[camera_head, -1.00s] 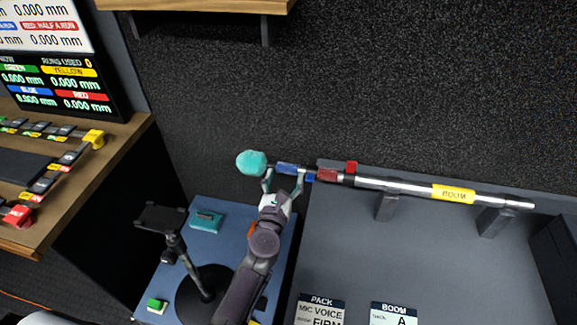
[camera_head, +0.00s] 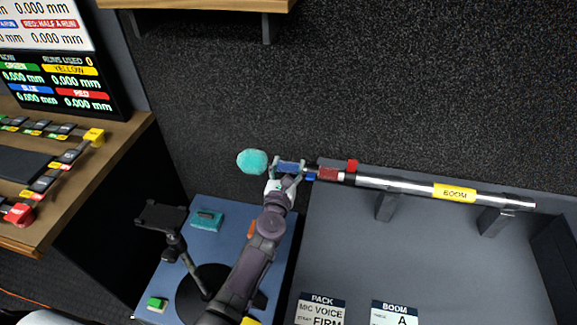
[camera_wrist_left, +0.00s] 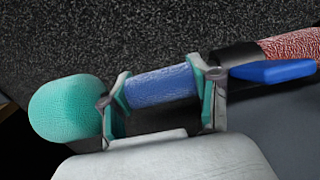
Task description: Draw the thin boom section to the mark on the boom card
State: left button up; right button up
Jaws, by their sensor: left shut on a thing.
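The boom (camera_head: 400,186) is a silver pole with a yellow BOOM label, lying across the bench. Its left end carries a red band (camera_head: 328,174), a red lever (camera_head: 352,165), a blue lever (camera_head: 310,176), a blue grip section (camera_head: 290,167) and a teal ball tip (camera_head: 252,161). My left gripper (camera_head: 287,170) is shut on the blue grip section, which shows between its fingers in the left wrist view (camera_wrist_left: 160,85). The boom card (camera_head: 394,314) lies at the bottom, cut off; its mark is too small to read. My right gripper is not in view.
Two grey cradles (camera_head: 386,207) hold the pole above the grey bench. A pack card (camera_head: 321,309) lies beside the boom card. A blue stand top (camera_head: 230,235) holds a teal block (camera_head: 207,220), a green block (camera_head: 156,304) and a black stand (camera_head: 163,216). A dark wall rises behind.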

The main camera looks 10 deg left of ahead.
aim_at(250, 160)
pick_arm(q)
grip_shut()
jog(key=a+b, duration=0.1)
jog(key=a, duration=1)
jog(key=o, duration=1.2)
grip_release()
jog(key=shift+c, duration=0.2)
jog(key=s, duration=1.2)
